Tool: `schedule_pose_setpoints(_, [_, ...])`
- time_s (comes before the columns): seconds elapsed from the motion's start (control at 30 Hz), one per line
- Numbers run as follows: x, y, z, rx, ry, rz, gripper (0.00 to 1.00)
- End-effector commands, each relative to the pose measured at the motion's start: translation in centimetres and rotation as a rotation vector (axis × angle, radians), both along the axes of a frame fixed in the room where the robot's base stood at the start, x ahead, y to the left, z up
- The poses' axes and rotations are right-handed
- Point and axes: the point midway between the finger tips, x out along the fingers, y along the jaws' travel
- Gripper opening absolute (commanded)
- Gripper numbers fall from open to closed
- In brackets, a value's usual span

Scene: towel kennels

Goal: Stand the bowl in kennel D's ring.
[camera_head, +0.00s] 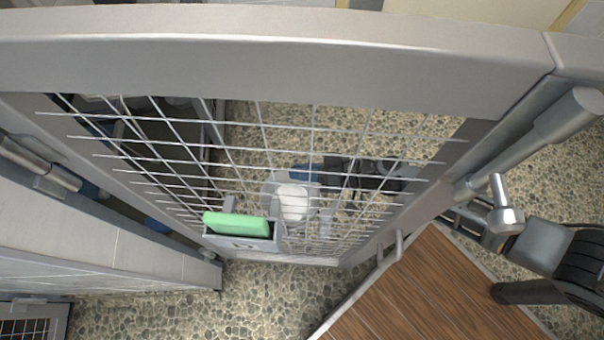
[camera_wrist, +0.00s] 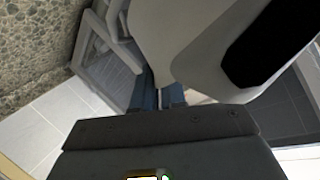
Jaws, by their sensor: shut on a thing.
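Kennel D's wire door (camera_head: 345,150) spans the head view, with its D label holder (camera_head: 240,243) low on the mesh. My gripper (camera_head: 304,172) is on the far side of the mesh, partly crossed by wires. Its blue fingertips are at the pale, round bowl (camera_head: 292,203). In the wrist view my gripper (camera_wrist: 158,98) is shut on what looks like the bowl's rim, and the grey-white bowl (camera_wrist: 195,45) fills the upper middle, with a black patch on its right. I cannot make out the ring, or whether the bowl touches it.
A wooden top (camera_head: 430,290) is at the lower right, near the door's edge. A grey kennel wall (camera_head: 100,245) is on the left. Pebbled floor (camera_head: 260,290) shows between them.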

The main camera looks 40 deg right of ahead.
Motion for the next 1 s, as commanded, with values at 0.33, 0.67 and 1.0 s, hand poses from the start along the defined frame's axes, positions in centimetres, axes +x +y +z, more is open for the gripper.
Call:
schedule_pose_setpoints(0.33, [0.02,0.03,-1.84,0.0,-0.001,-0.001,0.0])
schedule_pose_setpoints(0.67, [0.0,0.04,-2.0,0.001,0.0,0.0,0.25])
schedule_pose_setpoints(1.0, [-0.01,0.03,-1.99,0.001,0.001,0.0,0.37])
